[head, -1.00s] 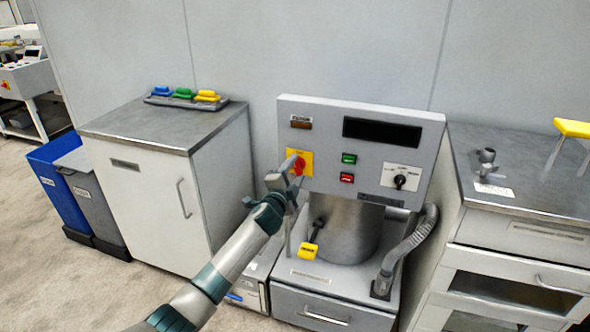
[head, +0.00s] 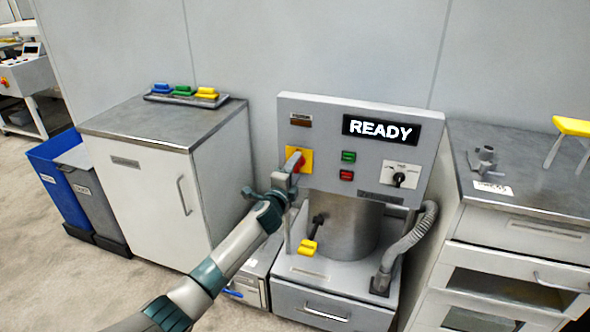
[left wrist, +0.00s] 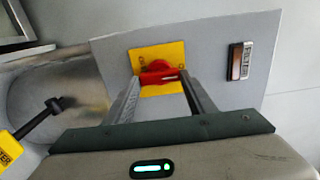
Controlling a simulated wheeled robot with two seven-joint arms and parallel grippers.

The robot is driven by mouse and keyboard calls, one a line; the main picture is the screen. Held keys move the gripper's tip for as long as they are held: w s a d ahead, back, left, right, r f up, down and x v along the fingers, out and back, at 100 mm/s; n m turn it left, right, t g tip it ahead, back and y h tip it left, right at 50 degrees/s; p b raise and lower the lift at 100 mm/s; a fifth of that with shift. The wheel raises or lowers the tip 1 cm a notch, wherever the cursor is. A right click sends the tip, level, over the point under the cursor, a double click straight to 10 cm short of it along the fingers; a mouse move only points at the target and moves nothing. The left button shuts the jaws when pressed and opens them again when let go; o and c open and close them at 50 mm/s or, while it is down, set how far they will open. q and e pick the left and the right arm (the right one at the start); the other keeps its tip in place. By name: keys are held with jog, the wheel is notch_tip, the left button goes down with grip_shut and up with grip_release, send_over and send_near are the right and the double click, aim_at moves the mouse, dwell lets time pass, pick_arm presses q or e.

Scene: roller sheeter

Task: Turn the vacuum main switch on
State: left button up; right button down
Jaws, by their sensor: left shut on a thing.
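The main switch is a red knob (left wrist: 158,73) on a yellow plate (head: 306,154) at the left of the grey control panel (head: 375,190). My left gripper (head: 293,163) is at the knob, and in the left wrist view its two fingers (left wrist: 160,82) are shut on the red knob, which lies crosswise between the tips. The black display (head: 380,130) at the top of the panel is lit and reads READY. In the head view my gripper hides part of the knob. My right gripper is in neither view.
A green button (head: 348,156), a red button (head: 346,175) and a black selector (head: 399,178) sit right of the switch. A yellow-handled lever (head: 308,246) is below. A cabinet (head: 150,200) stands left, a drawer unit (head: 520,230) right.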

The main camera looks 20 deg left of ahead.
pick_arm(q)
jog(key=o, duration=1)
jog(key=shift+o, duration=0.2)
jog(key=shift+s, duration=0.1)
jog(key=s, duration=1.7)
jog(key=shift+s+a+b, duration=0.15)
jog(key=shift+a+b, duration=0.15)
jog(key=shift+b, duration=0.05)
jog(key=s+d+f+n+g, duration=0.1)
jog(key=s+f+n+g, duration=0.2)
jog(key=f, duration=0.8)
jog(key=s+f+n+g, duration=0.15)
jog(key=s+f, duration=0.45)
jog(key=f, duration=0.6)
jog(key=s+d+f+n+g, duration=0.1)
jog(key=s+f+n+g, duration=0.2)
jog(key=f, duration=0.8)
jog(key=s+d+f+n+g, duration=0.2)
jog(key=s+d+f+n, duration=0.1)
jog(key=s+f, duration=0.8)
jog(key=s+d+f+n+g+h, duration=0.1)
jog(key=s+f+n, duration=0.4)
jog(key=s+f, duration=0.7)
jog(key=s+d+g, duration=0.1)
jog(key=s, duration=0.6)
jog(key=shift+s+d+n, duration=0.35)
jog(key=shift+s+d, duration=0.05)
jog(key=shift+f, duration=0.1)
